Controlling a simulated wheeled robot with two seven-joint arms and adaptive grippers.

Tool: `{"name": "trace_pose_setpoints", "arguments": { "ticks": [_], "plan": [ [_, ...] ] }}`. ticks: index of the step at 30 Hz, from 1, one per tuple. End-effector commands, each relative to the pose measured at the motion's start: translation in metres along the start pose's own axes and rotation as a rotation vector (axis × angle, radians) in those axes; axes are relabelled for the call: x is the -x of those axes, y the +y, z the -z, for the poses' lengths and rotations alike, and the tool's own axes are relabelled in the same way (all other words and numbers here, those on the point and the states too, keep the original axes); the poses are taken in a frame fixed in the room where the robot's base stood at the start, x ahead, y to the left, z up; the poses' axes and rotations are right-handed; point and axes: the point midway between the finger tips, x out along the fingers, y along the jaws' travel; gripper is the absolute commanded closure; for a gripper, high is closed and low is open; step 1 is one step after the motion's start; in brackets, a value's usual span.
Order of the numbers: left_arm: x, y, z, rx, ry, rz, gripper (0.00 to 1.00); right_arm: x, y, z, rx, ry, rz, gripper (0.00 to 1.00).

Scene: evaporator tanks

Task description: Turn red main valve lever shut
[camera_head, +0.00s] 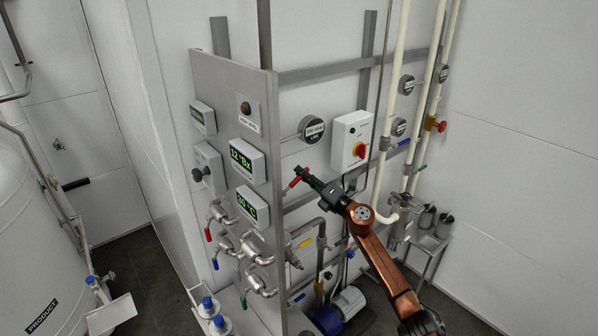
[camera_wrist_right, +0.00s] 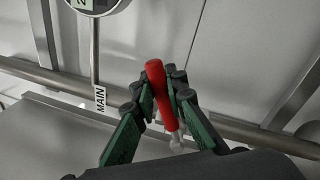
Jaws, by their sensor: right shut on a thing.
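The red main valve lever (camera_wrist_right: 163,95) shows in the right wrist view as a red handle with a metal stem, beside a label that reads MAIN (camera_wrist_right: 100,98). My right gripper (camera_wrist_right: 162,80) is shut on this lever, with a green and black finger on each side of it. In the head view the red lever (camera_head: 293,183) sticks out just left of my right gripper (camera_head: 301,174), below the round gauge. The lever is tilted in both views. My left gripper is not in view.
Cream vertical pipes (camera_head: 400,100) rise behind the arm. A white tank (camera_head: 35,240) stands at far left.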

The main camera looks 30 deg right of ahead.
Motion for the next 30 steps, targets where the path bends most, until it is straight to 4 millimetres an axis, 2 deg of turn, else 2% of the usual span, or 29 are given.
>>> {"name": "trace_pose_setpoints", "arguments": {
  "ticks": [6, 15, 30],
  "plan": [
    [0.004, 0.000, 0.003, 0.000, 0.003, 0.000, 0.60, 0.004, -0.020, 0.002, -0.190, -0.038, 0.003, 1.00],
    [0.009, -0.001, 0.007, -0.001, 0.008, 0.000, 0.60, 0.008, -0.037, 0.008, -0.378, -0.075, 0.003, 1.00],
    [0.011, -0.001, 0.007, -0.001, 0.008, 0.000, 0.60, 0.009, -0.046, 0.012, -0.477, -0.094, 0.003, 1.00]
  ]
}}
